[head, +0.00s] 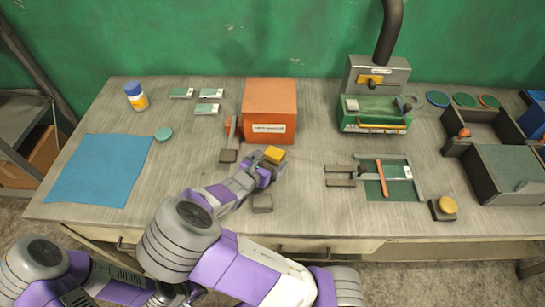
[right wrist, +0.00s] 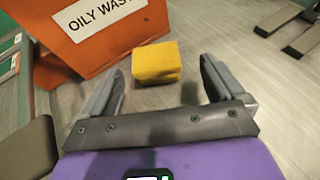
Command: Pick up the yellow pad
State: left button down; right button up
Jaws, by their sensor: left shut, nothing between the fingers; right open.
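The yellow pad (head: 274,154) is a small block on the table, in front of the orange box. It also shows in the right wrist view (right wrist: 156,62), just ahead of my right gripper (right wrist: 161,72). The right fingers are open, one to each side of the pad's near end, with visible gaps. Nothing is held. In the head view my right gripper (head: 266,163) reaches the pad from the front left and partly covers its near side. My left arm shows at the bottom left, but its fingers are not visible.
The orange box (head: 270,106), labelled "OILY WASTE" in the right wrist view (right wrist: 72,40), stands close behind the pad. A blue mat (head: 100,170) lies far left.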

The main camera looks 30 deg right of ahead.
aim_at(272, 157)
jog(key=b+x, duration=0.1)
jog(key=x, duration=0.3)
jog(key=shift+w+d+f+b, duration=0.15)
jog(key=shift+w+f+b, duration=0.2)
jog(key=shift+w+d, duration=0.15)
jog(key=shift+d, duration=0.1)
jog(key=shift+c, duration=0.2)
jog(key=c, duration=1.1)
notch_tip(272, 157, up, 18)
jog(key=p, duration=0.7)
